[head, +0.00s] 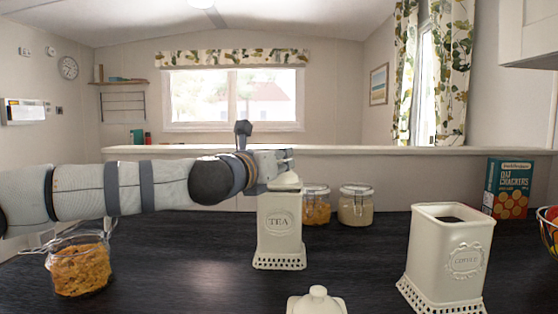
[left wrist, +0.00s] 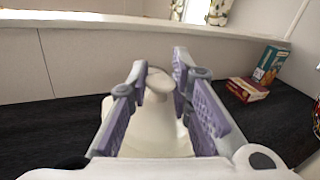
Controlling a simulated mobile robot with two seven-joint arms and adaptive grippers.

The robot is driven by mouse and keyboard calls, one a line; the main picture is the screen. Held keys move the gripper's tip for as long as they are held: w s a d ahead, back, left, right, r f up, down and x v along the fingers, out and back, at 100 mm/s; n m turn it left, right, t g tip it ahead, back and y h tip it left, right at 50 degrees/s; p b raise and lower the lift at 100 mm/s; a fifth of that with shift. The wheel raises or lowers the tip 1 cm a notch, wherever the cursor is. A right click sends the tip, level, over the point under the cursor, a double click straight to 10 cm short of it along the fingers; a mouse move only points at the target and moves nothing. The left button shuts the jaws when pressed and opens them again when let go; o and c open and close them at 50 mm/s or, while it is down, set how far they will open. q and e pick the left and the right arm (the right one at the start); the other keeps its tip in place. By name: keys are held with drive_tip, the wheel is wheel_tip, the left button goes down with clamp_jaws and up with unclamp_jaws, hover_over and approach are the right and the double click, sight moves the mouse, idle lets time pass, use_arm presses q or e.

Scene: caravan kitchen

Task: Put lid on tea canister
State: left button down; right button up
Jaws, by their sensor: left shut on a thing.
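The cream tea canister (head: 280,232), marked TEA, stands upright on the dark counter in the middle of the head view. Its cream lid (head: 285,183) is at the canister's top, partly hidden by my left gripper (head: 280,162). In the left wrist view, the purple-padded fingers of the left gripper (left wrist: 163,88) are shut on the knob of the lid (left wrist: 158,82). The lid looks level and over the canister's mouth. I cannot tell whether it is fully seated. My right gripper is not in view.
An open, lidless coffee canister (head: 440,262) stands at right. Another cream lid with a knob (head: 316,302) is at the front edge. Glass jars (head: 356,206) stand behind, and a filled jar (head: 79,268) at left. A cracker box (head: 508,188) stands at back right.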

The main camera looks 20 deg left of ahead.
use_arm(q)
drive_tip(key=shift+f, duration=0.5)
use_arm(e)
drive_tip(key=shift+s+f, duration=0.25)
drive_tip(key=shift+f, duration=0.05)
use_arm(q)
drive_tip(key=c, duration=1.7)
unclamp_jaws()
